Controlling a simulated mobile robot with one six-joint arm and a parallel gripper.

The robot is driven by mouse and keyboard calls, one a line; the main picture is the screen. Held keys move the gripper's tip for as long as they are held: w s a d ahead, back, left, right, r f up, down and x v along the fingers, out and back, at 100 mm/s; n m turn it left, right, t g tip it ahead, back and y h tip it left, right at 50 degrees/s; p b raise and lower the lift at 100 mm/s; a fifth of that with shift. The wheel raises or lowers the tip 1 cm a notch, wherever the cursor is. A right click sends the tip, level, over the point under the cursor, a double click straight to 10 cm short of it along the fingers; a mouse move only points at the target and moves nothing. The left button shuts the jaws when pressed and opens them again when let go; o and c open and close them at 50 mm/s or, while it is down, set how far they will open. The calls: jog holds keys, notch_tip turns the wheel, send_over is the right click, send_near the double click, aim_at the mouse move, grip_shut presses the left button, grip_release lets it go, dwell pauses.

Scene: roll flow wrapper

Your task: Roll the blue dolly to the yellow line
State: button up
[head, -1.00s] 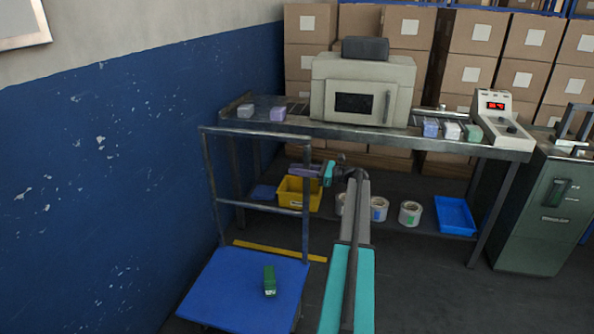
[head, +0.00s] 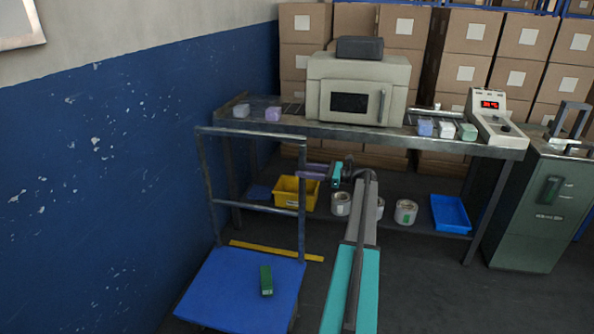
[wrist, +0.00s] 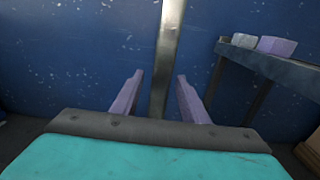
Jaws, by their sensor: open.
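The blue dolly (head: 228,290) stands on the floor at the lower left in the head view, with a grey tube handle frame at its far end. A green box (head: 266,281) lies on its deck. The yellow line (head: 276,252) lies on the floor just beyond the handle end. My gripper (head: 303,173) is open at the frame's right upright (head: 302,228), pointing left. In the wrist view, a metal post (wrist: 167,60) stands between the two spread purple fingers (wrist: 157,97), with a gap on both sides. Its lower part is hidden behind my gripper.
A steel table (head: 285,122) with a wrapper machine (head: 357,90) stands beyond the line. A yellow bin (head: 287,194), tape rolls and a blue tray (head: 450,213) are on its lower shelf. A blue wall (head: 90,200) closes the left side. A green cabinet (head: 535,215) stands right.

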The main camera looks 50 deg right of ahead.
jog(key=v, duration=0.8)
jog(key=shift+s+d+b, duration=0.25)
jog(key=shift+s+b, duration=0.05)
jog(key=shift+b, duration=0.05)
